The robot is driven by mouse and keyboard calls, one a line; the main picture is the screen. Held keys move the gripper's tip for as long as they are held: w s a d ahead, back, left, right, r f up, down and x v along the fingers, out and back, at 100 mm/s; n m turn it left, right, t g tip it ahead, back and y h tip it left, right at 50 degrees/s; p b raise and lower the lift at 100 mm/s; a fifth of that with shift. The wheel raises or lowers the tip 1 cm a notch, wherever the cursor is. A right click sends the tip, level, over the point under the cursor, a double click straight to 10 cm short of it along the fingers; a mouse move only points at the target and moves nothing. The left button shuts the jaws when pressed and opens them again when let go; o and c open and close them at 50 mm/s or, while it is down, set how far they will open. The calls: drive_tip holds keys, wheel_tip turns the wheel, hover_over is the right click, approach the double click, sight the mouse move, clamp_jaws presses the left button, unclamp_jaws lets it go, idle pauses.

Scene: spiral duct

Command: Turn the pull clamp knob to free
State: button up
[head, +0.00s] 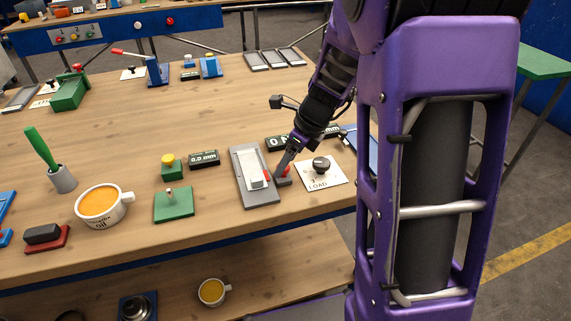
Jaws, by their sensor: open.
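A dark round knob (320,164) sits on a white plate (333,183) near the table's right front edge. The plate reads "LOAD" at its front; other lettering is too small or covered. I cannot tell for certain that this is the pull clamp knob, nor which way it points. My gripper (280,170) points down just left of the plate, beside a small dark block with a red part (285,181). It is open and holds nothing that I can see; the gap between its fingers is hard to make out. It appears apart from the knob.
A grey fixture (262,198) with a white slide and red tip stands just left of my gripper. Displays (204,159), a green switch box (174,204) and an orange-filled cup (100,206) stand further left. My purple arm hides the table's right end.

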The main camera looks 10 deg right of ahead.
drive_tip(key=shift+w+a+f, duration=0.1)
drive_tip(key=shift+a+f, duration=0.05)
drive_tip(key=shift+f, duration=0.25)
drive_tip(key=shift+c, duration=0.3)
clamp_jaws()
